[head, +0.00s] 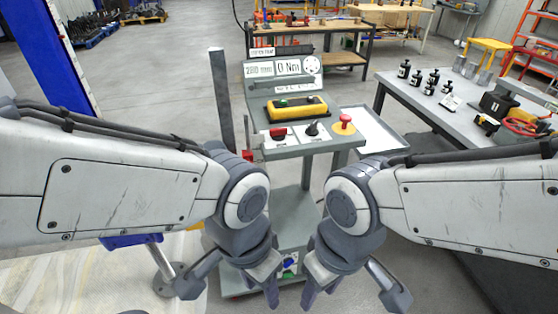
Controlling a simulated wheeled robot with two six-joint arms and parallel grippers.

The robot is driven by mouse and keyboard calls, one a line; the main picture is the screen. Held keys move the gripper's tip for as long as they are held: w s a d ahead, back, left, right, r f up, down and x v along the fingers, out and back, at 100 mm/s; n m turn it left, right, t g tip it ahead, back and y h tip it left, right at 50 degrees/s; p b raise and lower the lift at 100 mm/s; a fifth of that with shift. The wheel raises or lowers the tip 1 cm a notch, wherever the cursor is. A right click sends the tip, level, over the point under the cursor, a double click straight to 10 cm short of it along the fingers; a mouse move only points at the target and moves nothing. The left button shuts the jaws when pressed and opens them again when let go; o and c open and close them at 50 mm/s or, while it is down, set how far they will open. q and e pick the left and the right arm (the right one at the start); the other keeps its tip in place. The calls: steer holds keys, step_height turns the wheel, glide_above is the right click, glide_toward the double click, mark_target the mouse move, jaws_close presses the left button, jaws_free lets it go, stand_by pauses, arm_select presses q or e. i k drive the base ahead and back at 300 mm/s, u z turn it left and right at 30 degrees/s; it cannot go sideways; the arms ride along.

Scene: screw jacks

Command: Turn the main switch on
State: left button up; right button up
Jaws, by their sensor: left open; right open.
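A grey control console (253,113) stands in front of me. On its front ledge, at the left, is a red switch (278,132) on a pale plate, most likely the main switch; I cannot read its position. Beside it are a black selector knob (312,130) and a red mushroom button (344,120) on a yellow base. My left gripper (231,286) is open and empty, pointing down, nearer to me and lower in the picture than the red switch. My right gripper (352,286) is open and empty likewise, at the right. Neither touches the console's controls.
A yellow pendant box (297,107) with a green button lies on the sloped panel, below displays and labels (288,68). A grey upright post (221,100) stands left of the console. A workbench (408,106) with black jacks is at the right. Open floor lies behind, left.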

mark_target(277, 134)
steer(key=u, duration=0.45)
steer(key=i, duration=0.75)
steer(key=z, duration=0.45)
